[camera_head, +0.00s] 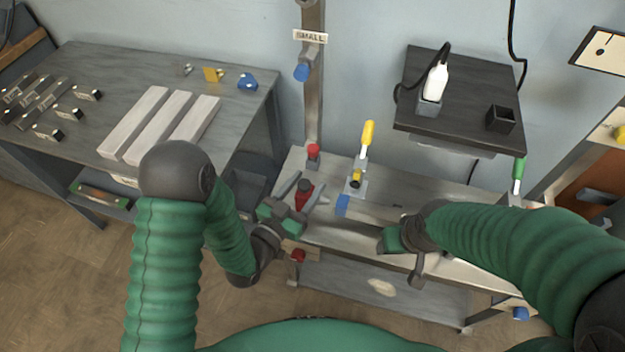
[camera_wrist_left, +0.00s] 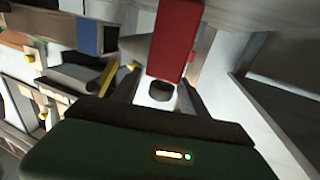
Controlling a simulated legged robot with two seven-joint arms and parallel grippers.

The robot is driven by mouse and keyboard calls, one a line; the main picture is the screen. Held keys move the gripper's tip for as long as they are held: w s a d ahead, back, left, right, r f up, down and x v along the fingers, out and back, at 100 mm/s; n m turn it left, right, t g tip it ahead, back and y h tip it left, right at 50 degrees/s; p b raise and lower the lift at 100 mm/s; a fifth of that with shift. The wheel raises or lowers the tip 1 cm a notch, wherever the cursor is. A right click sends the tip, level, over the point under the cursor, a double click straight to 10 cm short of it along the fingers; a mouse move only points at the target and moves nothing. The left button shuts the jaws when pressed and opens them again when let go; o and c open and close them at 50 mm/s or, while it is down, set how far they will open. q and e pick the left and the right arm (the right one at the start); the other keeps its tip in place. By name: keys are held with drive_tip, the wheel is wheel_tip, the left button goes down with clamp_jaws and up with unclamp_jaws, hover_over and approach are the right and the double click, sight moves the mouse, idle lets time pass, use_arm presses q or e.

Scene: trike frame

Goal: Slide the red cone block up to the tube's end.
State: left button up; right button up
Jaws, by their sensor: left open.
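The red cone block (camera_head: 304,190) stands on the workbench in the head view, left of its middle. It also shows in the left wrist view (camera_wrist_left: 175,40) as a red block at the top, with a pale cone-like shape beside it. My left gripper (camera_head: 300,188) is open, with its two fingers on either side of the red block. In the left wrist view its fingers (camera_wrist_left: 158,85) are spread just short of the block, and contact cannot be told. My right gripper (camera_head: 400,245) is over the bench further right; its jaws are unclear.
A yellow-handled clamp (camera_head: 366,138) and a blue block (camera_head: 342,205) are right of the red block. A post (camera_head: 313,100) with a "SMALL" sign rises behind. A side table (camera_head: 75,62) with pale bars is at left. A dark raised table (camera_head: 465,80) is at back right.

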use_arm(q)
drive_tip(key=shift+x, duration=1.5)
drive_tip(key=shift+w+a, duration=0.1)
drive_tip(key=shift+a, duration=0.05)
drive_tip(key=shift+c, duration=0.3)
clamp_jaws()
